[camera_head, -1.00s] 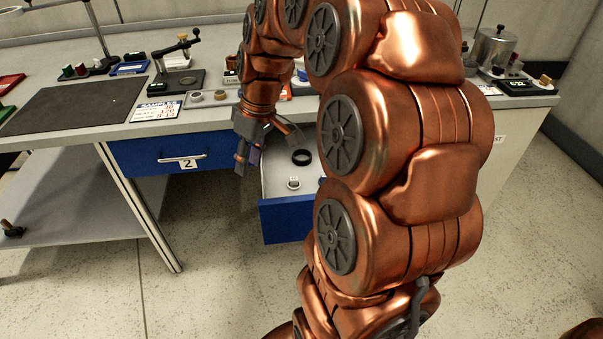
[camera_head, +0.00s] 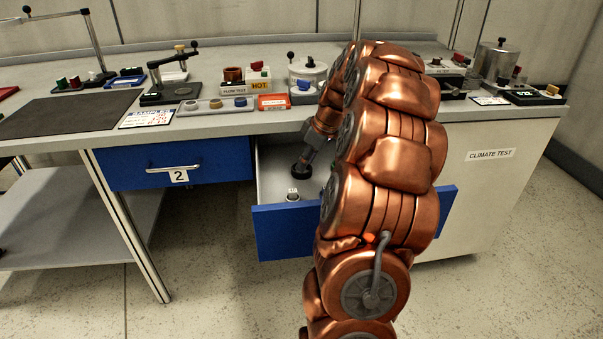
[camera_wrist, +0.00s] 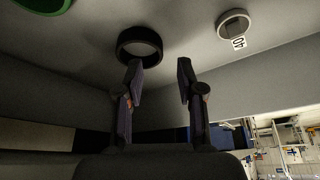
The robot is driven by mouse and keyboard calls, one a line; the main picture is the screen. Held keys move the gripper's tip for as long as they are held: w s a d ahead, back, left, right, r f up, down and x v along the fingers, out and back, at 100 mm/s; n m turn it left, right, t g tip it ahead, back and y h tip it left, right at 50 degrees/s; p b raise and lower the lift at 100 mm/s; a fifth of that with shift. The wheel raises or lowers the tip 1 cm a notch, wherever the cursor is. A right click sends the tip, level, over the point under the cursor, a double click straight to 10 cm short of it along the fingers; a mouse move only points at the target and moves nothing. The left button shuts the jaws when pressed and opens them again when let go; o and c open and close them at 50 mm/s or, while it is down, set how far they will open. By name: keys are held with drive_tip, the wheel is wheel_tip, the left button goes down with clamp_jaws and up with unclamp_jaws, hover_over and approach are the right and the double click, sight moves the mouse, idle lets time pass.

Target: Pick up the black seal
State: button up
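The black seal (camera_wrist: 139,46) is a dark ring lying on the floor of the open drawer. In the head view the black seal (camera_head: 301,171) shows just below my gripper, partly covered by it. In the wrist view my gripper (camera_wrist: 160,68) has its two fingers apart with nothing between them. The left fingertip is at the near edge of the seal; I cannot tell whether it touches.
The blue-fronted drawer (camera_head: 285,234) stands open; its walls surround my gripper. A white ring with a tag (camera_head: 292,196) lies near the drawer front, and it also shows in the wrist view (camera_wrist: 233,24). A green ring (camera_wrist: 42,4) lies at the wrist view's upper left.

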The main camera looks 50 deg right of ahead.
sight(296, 178)
drive_tip(key=b+x, duration=0.1)
drive_tip(key=x, duration=0.4)
drive_tip(key=shift+w, duration=0.1)
clamp_jaws()
